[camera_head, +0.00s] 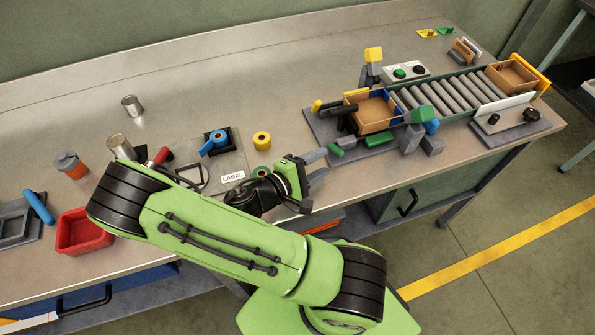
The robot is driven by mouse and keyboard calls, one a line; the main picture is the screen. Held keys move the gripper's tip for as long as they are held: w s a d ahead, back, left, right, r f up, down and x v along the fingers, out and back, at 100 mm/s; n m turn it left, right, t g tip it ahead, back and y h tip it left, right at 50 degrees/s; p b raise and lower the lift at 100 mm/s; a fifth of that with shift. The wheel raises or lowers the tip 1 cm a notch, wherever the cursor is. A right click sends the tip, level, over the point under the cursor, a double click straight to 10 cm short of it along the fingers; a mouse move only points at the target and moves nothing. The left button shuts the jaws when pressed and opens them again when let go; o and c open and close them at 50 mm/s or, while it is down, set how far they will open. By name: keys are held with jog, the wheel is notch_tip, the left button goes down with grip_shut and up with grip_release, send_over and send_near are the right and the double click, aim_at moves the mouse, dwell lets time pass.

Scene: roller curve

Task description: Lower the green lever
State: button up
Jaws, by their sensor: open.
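A short green bar (336,149) lies low at the near left of the roller station. A second green piece (415,115) sits higher, beside a blue block (431,127) at the near side of the station. I cannot tell for sure which of these is the green lever. My gripper (318,165) is open and empty, its grey fingers pointing right, just left of the low green bar and apart from the higher green piece. Whether a fingertip touches the low bar is not clear.
A roller conveyor (445,98) runs right from a wooden box (372,111) on the station to another box (511,74). Grey blocks (432,146) stand at the table's front edge. Tape rolls (262,140), cans and a red bin (82,234) lie left.

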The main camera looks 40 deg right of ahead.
jog(key=v, duration=0.8)
jog(key=shift+a+p, duration=0.35)
jog(key=shift+p, duration=0.05)
jog(key=shift+d, duration=0.1)
jog(key=shift+s+m+g+y, duration=0.5)
jog(key=shift+m+g+y, duration=0.3)
jog(key=shift+g+y, duration=0.25)
jog(key=y, duration=0.1)
jog(key=s+m+y, duration=0.1)
jog(key=y, duration=0.1)
jog(key=a+r+m+g+y, duration=0.1)
jog(key=y, duration=0.1)
jog(key=shift+s, duration=0.25)
jog(key=s+a+r+m+t+y, duration=0.1)
jog(key=s+a+r+t+y, duration=0.1)
jog(key=r, duration=0.6)
jog(key=s+a+r+m+t+y, duration=0.1)
jog(key=s+a+r+t+y, duration=0.2)
jog(key=r, duration=0.5)
jog(key=s+t+y, duration=0.1)
jog(key=t+y, duration=0.1)
jog(key=y, duration=0.1)
jog(key=shift+m+y, duration=0.3)
jog(key=shift+y, duration=0.05)
